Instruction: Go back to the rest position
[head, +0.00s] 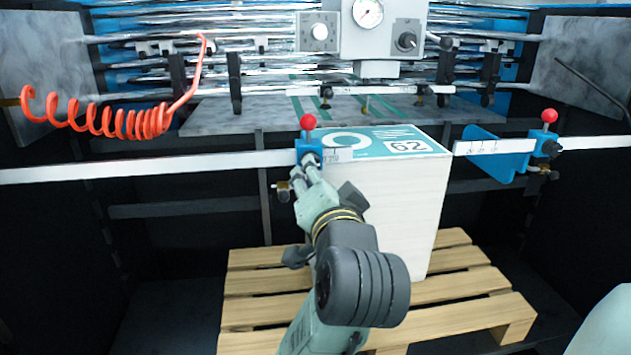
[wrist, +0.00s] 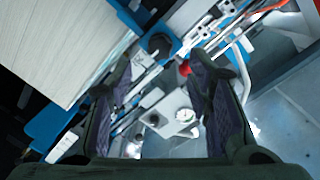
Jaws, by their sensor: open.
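My gripper (head: 306,176) is at the left blue clamp block (head: 309,151), in front of the left side of the paper stack. In the wrist view its two dark fingers (wrist: 160,75) are spread apart with nothing held between them. A red ball knob (head: 308,121) stands on top of that clamp; a red knob also shows between the fingers in the wrist view (wrist: 185,68). I cannot tell whether the fingertips touch the clamp. My arm reaches up from the bottom middle of the head view.
The white stack (head: 390,200), marked 62, stands on a wooden pallet (head: 480,270). A white ruled bar (head: 150,167) runs left from the clamp. A second blue clamp (head: 545,147) is at right. A red coiled hose (head: 110,120) hangs at left. A gauge box (head: 375,30) is above.

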